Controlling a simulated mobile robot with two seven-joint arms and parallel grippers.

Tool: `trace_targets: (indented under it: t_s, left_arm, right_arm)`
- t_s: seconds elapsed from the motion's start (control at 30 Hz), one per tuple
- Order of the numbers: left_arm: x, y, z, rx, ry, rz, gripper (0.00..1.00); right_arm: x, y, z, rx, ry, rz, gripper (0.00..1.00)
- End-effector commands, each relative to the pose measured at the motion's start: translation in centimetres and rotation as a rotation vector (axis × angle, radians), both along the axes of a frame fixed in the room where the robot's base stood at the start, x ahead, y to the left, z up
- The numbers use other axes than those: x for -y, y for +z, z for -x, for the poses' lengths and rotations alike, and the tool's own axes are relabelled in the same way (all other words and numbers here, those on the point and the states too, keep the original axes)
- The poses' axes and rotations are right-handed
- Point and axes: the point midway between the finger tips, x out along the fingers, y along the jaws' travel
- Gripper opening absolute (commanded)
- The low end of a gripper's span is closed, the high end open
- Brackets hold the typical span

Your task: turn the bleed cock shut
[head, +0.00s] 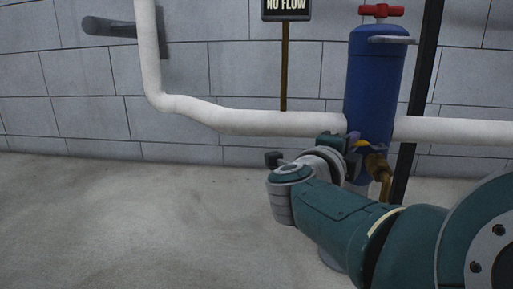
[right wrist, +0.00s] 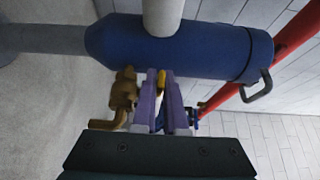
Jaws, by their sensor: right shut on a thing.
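The bleed cock has a brass body (head: 377,165) low on the front of the blue cylinder (head: 378,75), with a downturned spout. A bit of its yellow lever (head: 362,143) shows beside my right gripper (head: 352,142). In the right wrist view, the brass body (right wrist: 124,92) is left of the fingers, and the yellow lever (right wrist: 161,80) stands between the purple fingertips (right wrist: 161,76). The right gripper is shut on this lever. The fingers hide part of the cock, so the lever's full angle is unclear. My left gripper is not in view.
A white pipe (head: 260,123) runs along the block wall into the cylinder. A red T-handle (head: 381,11) tops the cylinder. A NO FLOW sign (head: 286,6) stands on a post, and a dark upright (head: 418,90) is right of the cylinder. The concrete floor (head: 130,215) at left is clear.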

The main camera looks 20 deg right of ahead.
Motion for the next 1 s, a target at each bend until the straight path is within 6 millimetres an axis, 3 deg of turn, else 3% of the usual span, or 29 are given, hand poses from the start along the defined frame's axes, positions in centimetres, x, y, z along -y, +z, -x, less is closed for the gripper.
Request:
trace_targets:
  t_s: [0.5, 0.53, 0.77, 1.0]
  left_arm:
    - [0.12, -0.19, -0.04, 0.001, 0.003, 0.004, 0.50]
    - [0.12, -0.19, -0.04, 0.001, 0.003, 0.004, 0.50]
    - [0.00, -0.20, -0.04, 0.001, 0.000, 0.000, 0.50]
    - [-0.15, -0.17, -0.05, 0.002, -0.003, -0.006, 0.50]
  right_arm:
    - [0.12, -0.06, -0.05, -0.001, -0.015, -0.001, 0.00]
    - [0.12, -0.06, -0.05, -0.001, -0.015, -0.001, 0.12]
    - [0.14, -0.05, -0.03, -0.001, -0.016, -0.001, 0.38]
    - [0.12, -0.03, -0.01, 0.000, -0.016, 0.000, 0.40]
